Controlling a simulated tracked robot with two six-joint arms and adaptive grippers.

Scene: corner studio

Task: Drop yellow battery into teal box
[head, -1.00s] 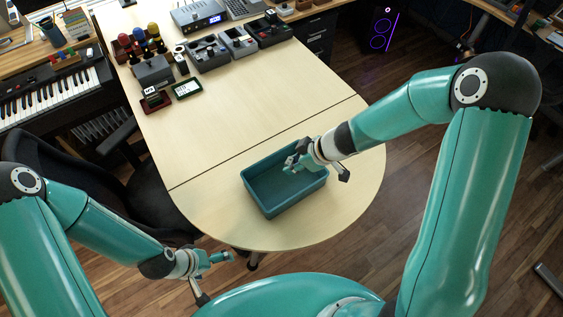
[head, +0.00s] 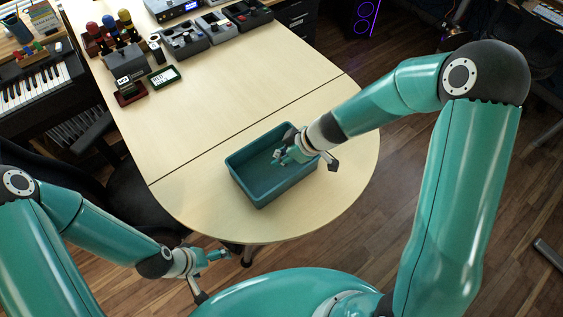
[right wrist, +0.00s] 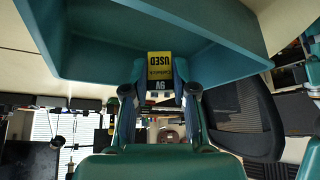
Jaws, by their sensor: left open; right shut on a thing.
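The teal box (head: 262,196) stands open on the rounded near end of the light wood table. My right gripper (head: 279,156) is over the box in the head view. In the right wrist view my right gripper (right wrist: 160,92) is shut on the yellow battery (right wrist: 159,66), which has a dark end and printed lettering. The battery is between the fingertips, with the teal box (right wrist: 100,50) behind it. How high it is above the box floor I cannot tell. My left gripper (head: 222,254) is open and empty, low at the left, off the table's near edge.
At the table's far end stand grey trays (head: 185,42), a grey block (head: 131,67), coloured knobbed items (head: 108,22) and a small green-framed display (head: 166,77). A black chair (head: 125,190) is at the left. The table's middle is clear.

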